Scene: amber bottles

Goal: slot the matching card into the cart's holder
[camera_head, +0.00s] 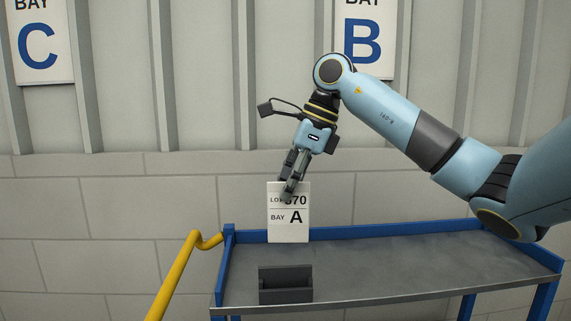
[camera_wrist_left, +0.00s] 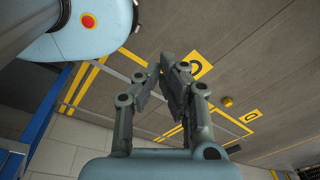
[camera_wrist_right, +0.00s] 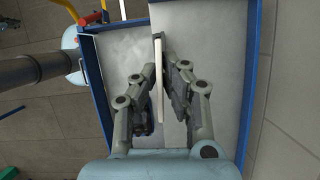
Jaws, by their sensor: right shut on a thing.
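A white card (camera_head: 289,226) hangs upright below my right gripper (camera_head: 288,189) in the head view. It reads "BAY A" under a lot line ending in 70; the fingers cover part of that line. My right gripper is shut on the card's top part. In the right wrist view the card shows edge-on as a pale strip (camera_wrist_right: 160,95) between the fingers. The dark grey holder (camera_head: 286,292) stands on the cart (camera_head: 420,265), lower in the picture than the card and apart from it. My left gripper (camera_wrist_left: 159,65) shows only in its wrist view, shut and empty.
The cart has a blue raised rim and a yellow handle (camera_head: 172,277) at its left. Its top right of the holder is bare. Wall signs read bay C (camera_head: 40,45) and bay B (camera_head: 364,35). The left wrist view shows floor with yellow markings (camera_wrist_left: 200,65).

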